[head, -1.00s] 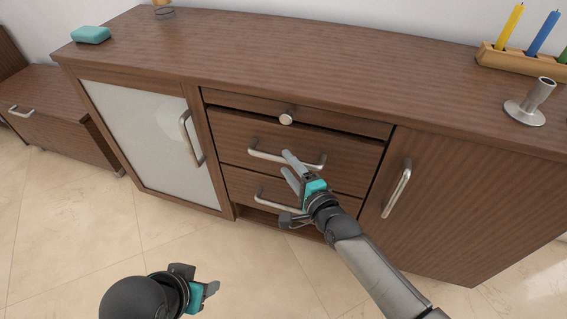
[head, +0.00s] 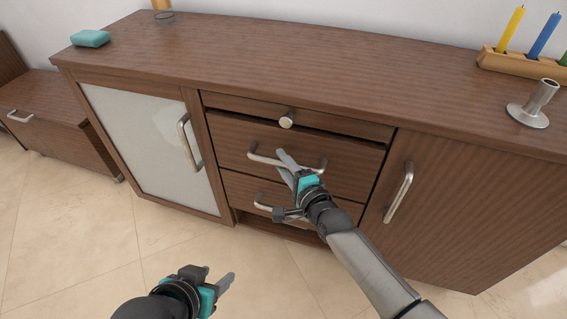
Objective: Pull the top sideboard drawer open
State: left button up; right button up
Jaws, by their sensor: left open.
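The brown wooden sideboard (head: 330,65) has a stack of drawers in its middle. A lower drawer also has a bar handle (head: 262,204), partly hidden by my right gripper. My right gripper (head: 281,161) is open, its fingers overlapping the upper bar handle; contact cannot be told. My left gripper (head: 216,276) is open and empty, low over the floor.
A frosted door (head: 140,140) is left of the drawers and a wooden door (head: 470,200) right. The floor (head: 80,240) is clear.

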grip_shut()
dwell(1.1)
